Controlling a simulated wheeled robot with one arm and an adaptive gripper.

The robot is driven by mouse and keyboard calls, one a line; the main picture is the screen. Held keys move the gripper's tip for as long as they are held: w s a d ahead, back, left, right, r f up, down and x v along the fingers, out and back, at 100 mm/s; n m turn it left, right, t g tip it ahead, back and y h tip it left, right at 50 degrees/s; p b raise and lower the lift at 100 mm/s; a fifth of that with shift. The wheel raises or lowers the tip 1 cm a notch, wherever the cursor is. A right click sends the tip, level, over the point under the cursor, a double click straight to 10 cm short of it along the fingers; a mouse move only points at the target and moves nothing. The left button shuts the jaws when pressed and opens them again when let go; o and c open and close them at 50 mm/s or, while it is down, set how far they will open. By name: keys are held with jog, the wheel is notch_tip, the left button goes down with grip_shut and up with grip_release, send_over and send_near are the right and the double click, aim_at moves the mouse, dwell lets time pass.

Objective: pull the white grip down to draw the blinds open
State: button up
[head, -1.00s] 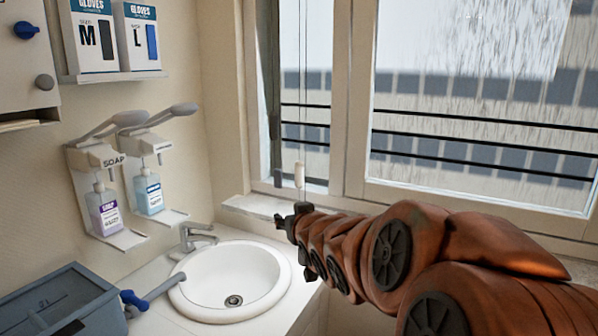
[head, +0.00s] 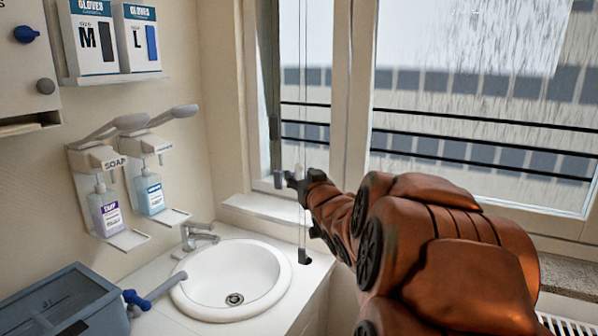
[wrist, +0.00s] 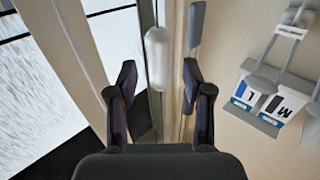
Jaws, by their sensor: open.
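The white grip (wrist: 158,58) hangs upright on a thin cord in front of the window. In the wrist view it lies between the lines of my two fingers, around and just beyond their tips. My gripper (wrist: 158,82) is open, with a finger on each side and a gap to the grip on both sides. In the head view my gripper (head: 289,179) is at the window, just above the sill. The grip (head: 299,169) shows there only as a small pale piece, mostly hidden by my gripper. I cannot tell whether they touch.
The window frame (head: 350,100) stands close behind my gripper. A round sink (head: 230,257) with a tap (head: 195,236) is below left. Soap dispensers (head: 107,205) and glove boxes (head: 95,40) are on the left wall. A grey bin (head: 65,300) stands at the lower left.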

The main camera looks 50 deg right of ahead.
jog(key=shift+x, duration=1.1)
grip_shut()
